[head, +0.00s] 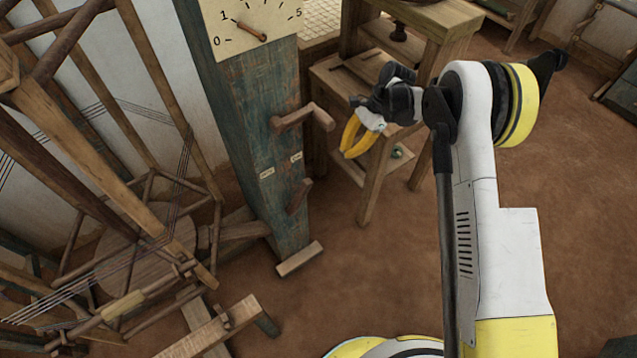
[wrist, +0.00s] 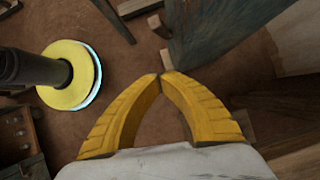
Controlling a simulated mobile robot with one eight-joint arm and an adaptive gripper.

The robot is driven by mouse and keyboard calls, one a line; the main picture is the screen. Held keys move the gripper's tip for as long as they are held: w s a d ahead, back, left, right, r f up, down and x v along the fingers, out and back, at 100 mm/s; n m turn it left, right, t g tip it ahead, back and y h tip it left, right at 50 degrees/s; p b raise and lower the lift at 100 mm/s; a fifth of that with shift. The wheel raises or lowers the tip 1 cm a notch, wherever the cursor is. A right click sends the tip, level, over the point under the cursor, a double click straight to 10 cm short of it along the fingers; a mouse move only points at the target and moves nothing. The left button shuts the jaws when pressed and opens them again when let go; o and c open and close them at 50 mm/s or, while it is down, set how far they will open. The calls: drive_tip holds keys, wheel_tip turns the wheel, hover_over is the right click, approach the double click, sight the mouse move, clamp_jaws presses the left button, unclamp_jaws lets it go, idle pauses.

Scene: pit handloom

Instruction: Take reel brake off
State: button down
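A blue-green wooden post (head: 247,130) stands left of centre in the head view. A wooden crank handle (head: 302,117) sticks out from its upper part. A short wooden lever (head: 299,196) sits lower, beside two small pale labels whose words I cannot read; it may be the reel brake. My gripper (head: 346,154) is right of the post, apart from the crank and the lever. In the wrist view its yellow fingers (wrist: 162,76) meet at the tips with nothing between them. The post (wrist: 205,32) shows beyond the tips there.
A dial (head: 250,25) with a pointer tops the post. A wooden reel frame (head: 130,250) with threads fills the left. A low beam (head: 215,330) lies in front. Brown floor is clear at centre.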

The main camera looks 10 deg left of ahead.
drive_tip(key=f, duration=0.3)
drive_tip(key=shift+s+a+g, duration=0.3)
drive_tip(key=shift+s+a, duration=0.05)
drive_tip(key=shift+a, duration=0.05)
drive_tip(key=s+a+f+b, duration=0.5)
drive_tip(key=s+a+f, duration=0.1)
drive_tip(key=f, duration=0.1)
drive_tip(key=shift+a+f+b, duration=0.15)
drive_tip(key=shift+a+b, duration=0.2)
drive_tip(key=shift+b, duration=0.05)
